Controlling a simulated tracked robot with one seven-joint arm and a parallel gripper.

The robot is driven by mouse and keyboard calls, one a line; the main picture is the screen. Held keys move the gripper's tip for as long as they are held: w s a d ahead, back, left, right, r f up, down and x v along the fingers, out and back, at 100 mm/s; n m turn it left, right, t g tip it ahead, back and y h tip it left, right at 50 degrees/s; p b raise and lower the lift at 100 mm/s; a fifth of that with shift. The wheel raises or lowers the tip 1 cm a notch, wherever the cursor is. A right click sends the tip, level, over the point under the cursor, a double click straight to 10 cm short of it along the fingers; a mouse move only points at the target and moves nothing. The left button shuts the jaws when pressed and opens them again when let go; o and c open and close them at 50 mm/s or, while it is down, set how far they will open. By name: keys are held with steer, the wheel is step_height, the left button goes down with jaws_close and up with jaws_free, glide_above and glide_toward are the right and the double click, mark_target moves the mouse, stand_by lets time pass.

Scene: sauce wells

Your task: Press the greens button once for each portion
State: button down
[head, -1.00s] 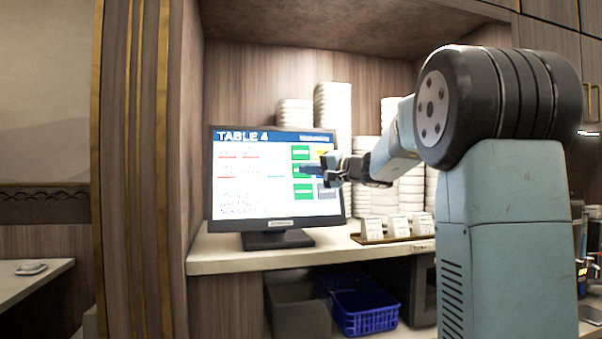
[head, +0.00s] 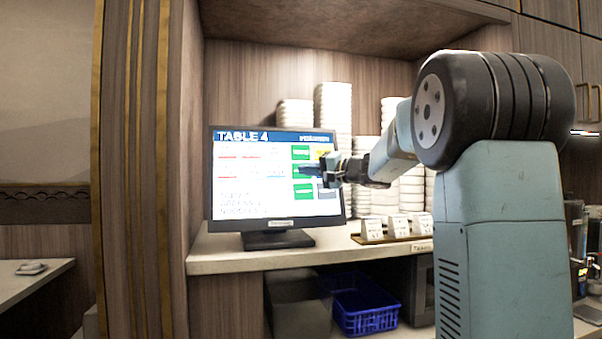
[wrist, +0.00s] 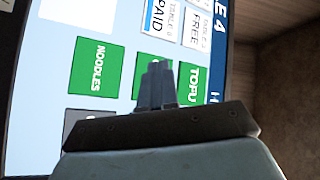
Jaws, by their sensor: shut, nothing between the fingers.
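The order screen (head: 240,195) is headed "TABLE 4" and stands on the counter. It has a column of green buttons at its right side. In the wrist view the screen is turned on its side, with a NOODLES button (wrist: 93,67) and a TOFU button (wrist: 193,80). Between them is a green button (wrist: 139,72) whose label is hidden behind my fingers. My gripper (wrist: 157,66) is shut and empty, its tips over this middle button. In the head view my gripper (head: 304,169) is at the middle green button. I cannot tell whether the tips touch the screen.
Stacks of white dishes (head: 333,105) stand behind the screen. Small white cards (head: 397,226) sit on a wooden tray right of it. A blue basket (head: 366,312) is on the shelf below. Wooden panels (head: 145,170) bound the niche at the left.

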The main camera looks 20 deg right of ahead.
steer(key=shift+s, duration=0.1)
steer(key=shift+s+r, duration=0.25)
steer(key=shift+s, duration=0.45)
steer(key=s, duration=0.2)
steer(key=s+r, duration=0.1)
steer(key=s, duration=0.1)
steer(key=shift+s+r, duration=0.2)
steer(key=shift+s, duration=0.2)
stand_by(0.8)
